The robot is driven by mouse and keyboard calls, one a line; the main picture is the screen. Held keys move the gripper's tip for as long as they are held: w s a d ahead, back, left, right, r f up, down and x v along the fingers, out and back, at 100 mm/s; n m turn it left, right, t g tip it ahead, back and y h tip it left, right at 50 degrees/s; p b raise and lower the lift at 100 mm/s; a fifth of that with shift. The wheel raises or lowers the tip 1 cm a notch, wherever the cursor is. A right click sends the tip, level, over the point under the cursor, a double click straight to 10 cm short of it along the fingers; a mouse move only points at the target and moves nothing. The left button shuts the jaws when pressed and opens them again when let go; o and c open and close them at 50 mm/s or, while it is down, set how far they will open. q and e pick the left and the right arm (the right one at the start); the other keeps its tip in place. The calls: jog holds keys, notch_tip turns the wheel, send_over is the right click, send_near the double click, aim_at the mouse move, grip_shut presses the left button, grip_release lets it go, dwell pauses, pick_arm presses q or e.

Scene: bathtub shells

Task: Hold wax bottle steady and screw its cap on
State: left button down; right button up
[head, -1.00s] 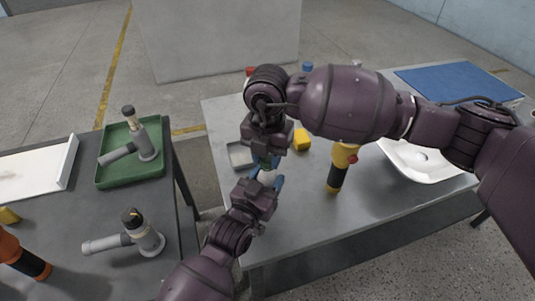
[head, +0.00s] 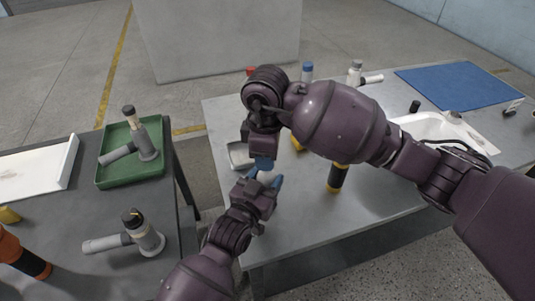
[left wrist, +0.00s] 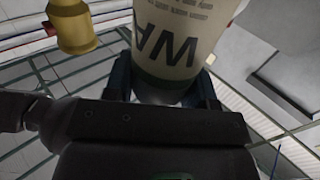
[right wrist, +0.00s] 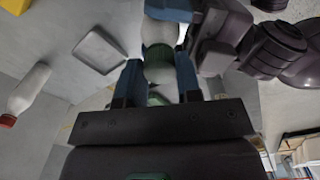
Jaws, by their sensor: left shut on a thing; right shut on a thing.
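The wax bottle is pale with dark lettering. It fills the top of the left wrist view (left wrist: 180,35), and my left gripper (left wrist: 163,82) is shut around it. In the right wrist view the white bottle body (right wrist: 160,32) shows above a dark green cap (right wrist: 157,98). My right gripper (right wrist: 160,68) is shut on the cap. In the head view my left gripper (head: 266,181) and right gripper (head: 263,164) meet tip to tip above the right table, the right one above. They hide most of the bottle there, and I cannot tell how far the cap is threaded.
A small grey tray (head: 240,155) lies behind the grippers. A yellow and black tool (head: 337,178) stands to their right on the table. A white basin (head: 440,128) and a blue mat (head: 460,85) lie farther right. The left table holds a green tray (head: 104,178).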

jog(key=shift+s+a+m, duration=0.1)
jog(key=shift+a+m, duration=0.05)
jog(key=shift+m, duration=0.65)
jog(key=shift+d+m, duration=0.2)
jog(key=shift+m, duration=0.1)
jog(key=o, duration=0.9)
jog(key=shift+d, duration=0.1)
jog(key=shift+c, duration=0.3)
